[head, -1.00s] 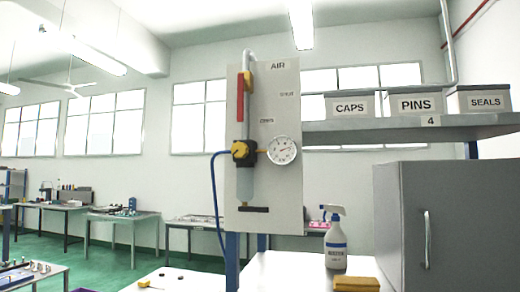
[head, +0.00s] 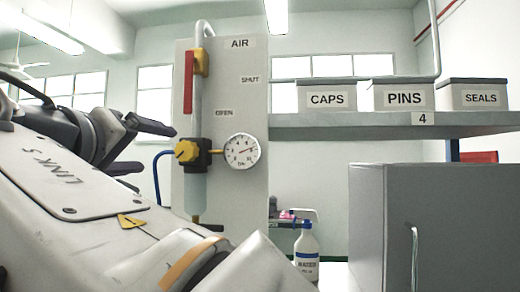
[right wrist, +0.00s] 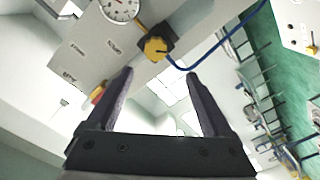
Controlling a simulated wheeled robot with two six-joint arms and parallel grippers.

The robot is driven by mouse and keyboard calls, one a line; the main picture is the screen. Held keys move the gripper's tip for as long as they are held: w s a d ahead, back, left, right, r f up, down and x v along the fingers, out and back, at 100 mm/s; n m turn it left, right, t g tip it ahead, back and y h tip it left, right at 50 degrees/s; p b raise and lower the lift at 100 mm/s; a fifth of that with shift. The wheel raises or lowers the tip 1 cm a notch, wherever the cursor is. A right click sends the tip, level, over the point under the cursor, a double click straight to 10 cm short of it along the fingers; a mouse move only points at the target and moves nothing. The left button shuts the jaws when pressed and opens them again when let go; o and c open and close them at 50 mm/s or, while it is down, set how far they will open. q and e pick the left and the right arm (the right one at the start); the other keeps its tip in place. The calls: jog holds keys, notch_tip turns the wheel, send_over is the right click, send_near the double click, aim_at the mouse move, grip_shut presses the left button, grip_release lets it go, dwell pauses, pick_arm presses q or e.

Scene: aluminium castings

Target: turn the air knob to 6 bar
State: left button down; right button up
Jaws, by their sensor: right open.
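The yellow air knob (head: 187,152) sits on a black regulator (head: 205,153) on the grey AIR panel (head: 240,200). The round white gauge (head: 242,151) is right of it; its red needle points right and slightly up, its figures too small to read surely. My right gripper (head: 155,150) is open and empty, just left of the knob in the head view. In the right wrist view the knob (right wrist: 155,48) shows beyond the fingertips, between them and apart from both; the gripper (right wrist: 160,77) has nothing between its jaws. My left gripper is not in view.
A red lever (head: 188,82) hangs vertically beside the pipe above the knob. A blue hose (head: 157,178) curves at the panel's left. A shelf (head: 340,125) with labelled boxes, a grey cabinet (head: 375,220) and a spray bottle (head: 307,255) stand to the right.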

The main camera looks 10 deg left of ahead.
aim_at(183, 151)
jog(key=w+p, duration=0.1)
jog(key=w, duration=0.2)
jog(key=w+d+p, duration=0.1)
jog(key=w, duration=0.2)
jog(key=w+p, duration=0.1)
jog(key=w, duration=0.2)
jog(key=shift+d+r, duration=0.15)
jog(key=shift+r, duration=0.05)
jog(key=shift+w+f+p, duration=0.15)
jog(key=shift+w+p, duration=0.3)
jog(key=shift+w, duration=0.25)
jog(key=c, duration=1.2)
jog(key=shift+c, duration=0.7)
